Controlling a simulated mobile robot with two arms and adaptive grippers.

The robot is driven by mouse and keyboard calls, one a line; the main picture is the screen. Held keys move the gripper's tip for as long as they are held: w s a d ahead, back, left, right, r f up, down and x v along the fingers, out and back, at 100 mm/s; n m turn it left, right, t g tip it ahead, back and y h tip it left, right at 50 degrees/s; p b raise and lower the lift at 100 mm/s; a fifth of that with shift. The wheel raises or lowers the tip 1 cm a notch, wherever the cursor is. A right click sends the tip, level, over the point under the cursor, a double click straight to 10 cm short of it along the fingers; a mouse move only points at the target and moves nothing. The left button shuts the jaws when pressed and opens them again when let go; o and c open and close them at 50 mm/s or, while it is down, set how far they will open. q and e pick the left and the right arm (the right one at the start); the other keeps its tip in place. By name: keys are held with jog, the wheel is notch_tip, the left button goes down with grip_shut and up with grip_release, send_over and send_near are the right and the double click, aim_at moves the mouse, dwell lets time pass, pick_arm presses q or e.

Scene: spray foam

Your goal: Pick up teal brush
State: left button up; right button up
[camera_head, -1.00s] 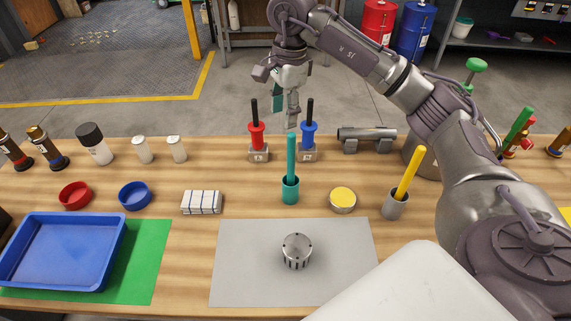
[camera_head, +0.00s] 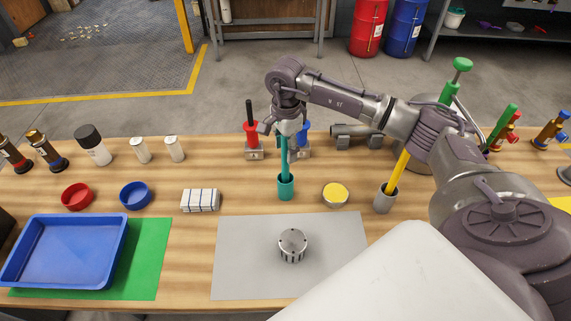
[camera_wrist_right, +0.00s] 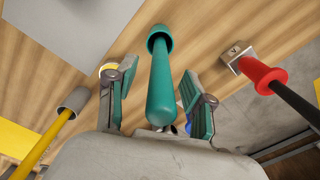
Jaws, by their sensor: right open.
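The teal brush (camera_head: 284,160) stands upright in a teal cup (camera_head: 286,188) on the wooden table, behind the grey mat. My right gripper (camera_head: 286,137) is over the top of the brush, and its housing hides the upper end of the handle in the head view. In the right wrist view, the teal brush handle (camera_wrist_right: 162,90) lies between the two teal-padded fingers of the open right gripper (camera_wrist_right: 160,100). Gaps show on both sides of the handle. The teal cup (camera_wrist_right: 160,38) is beyond the fingertips. My left gripper is not in view.
A red tool (camera_head: 251,135) and a blue tool (camera_head: 304,138) stand close behind the brush. A yellow-handled brush (camera_head: 398,178) stands in a grey cup at right. A yellow tin (camera_head: 335,193) and a striped block (camera_head: 200,200) flank the teal cup. A metal part (camera_head: 292,244) sits on the grey mat.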

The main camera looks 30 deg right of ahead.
jog(key=shift+f, duration=0.6)
grip_shut()
